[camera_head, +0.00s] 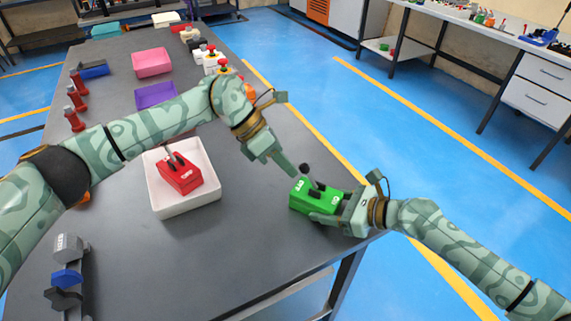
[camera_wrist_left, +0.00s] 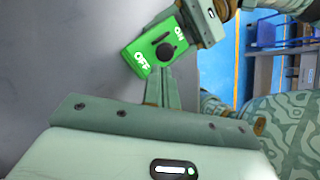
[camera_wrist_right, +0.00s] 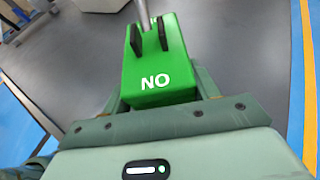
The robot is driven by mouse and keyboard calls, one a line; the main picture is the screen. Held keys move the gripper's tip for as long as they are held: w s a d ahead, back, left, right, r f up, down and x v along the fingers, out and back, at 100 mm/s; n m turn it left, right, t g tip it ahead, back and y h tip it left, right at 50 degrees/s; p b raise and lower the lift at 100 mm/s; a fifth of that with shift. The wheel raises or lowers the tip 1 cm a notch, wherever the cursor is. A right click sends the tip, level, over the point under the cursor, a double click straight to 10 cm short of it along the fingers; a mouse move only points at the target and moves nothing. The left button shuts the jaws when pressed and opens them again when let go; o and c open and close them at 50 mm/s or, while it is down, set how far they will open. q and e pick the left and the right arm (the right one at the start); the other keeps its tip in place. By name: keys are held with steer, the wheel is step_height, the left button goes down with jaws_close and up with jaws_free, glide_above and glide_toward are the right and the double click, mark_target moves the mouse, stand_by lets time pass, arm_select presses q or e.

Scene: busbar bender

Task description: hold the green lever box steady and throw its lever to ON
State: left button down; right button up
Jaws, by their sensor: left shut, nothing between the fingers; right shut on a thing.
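The green lever box (camera_head: 315,197) sits at the right edge of the dark table. Its OFF end is on the left and its ON end is on the right in the head view. Its black-knobbed lever (camera_head: 304,168) stands up from the middle and leans toward the OFF end. My right gripper (camera_wrist_right: 160,92) is shut on the box at its ON end, a finger along each side. My left gripper (camera_head: 288,169) is shut and empty, its tips beside the knob on the OFF side. The left wrist view shows the knob (camera_wrist_left: 165,51) just beyond the fingertips (camera_wrist_left: 167,72).
A white tray (camera_head: 208,203) holding a red lever box (camera_head: 180,175) stands left of the green box. Purple (camera_head: 155,96) and pink (camera_head: 152,62) bins stand farther back. Red-topped buttons (camera_head: 222,66) stand near the far right edge. The table's front middle is clear.

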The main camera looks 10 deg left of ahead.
arm_select(q)
steer(key=shift+d+r, duration=0.15)
steer(key=shift+d, duration=0.1)
steer(key=shift+s+d+r+y, duration=0.15)
steer(key=shift+d+r+y, duration=0.1)
steer(key=shift+y, duration=0.35)
steer(key=shift+s+d+r+t+y, duration=0.2)
steer(key=shift+d+r+t+y, duration=0.2)
steer(key=shift+y, duration=0.25)
steer(key=shift+s+d+r+t+y, duration=0.15)
steer(key=shift+d+r+t+y, duration=0.15)
steer(key=shift+d+y, duration=0.3)
steer(key=d+y, duration=0.1)
steer(key=s+d+t+y, duration=0.1)
steer(key=y, duration=0.1)
steer(key=d+y, duration=0.1)
steer(key=shift+s+d+r+m+t, duration=0.25)
steer(key=shift+d+r+m+t, duration=0.05)
steer(key=shift+m, duration=0.1)
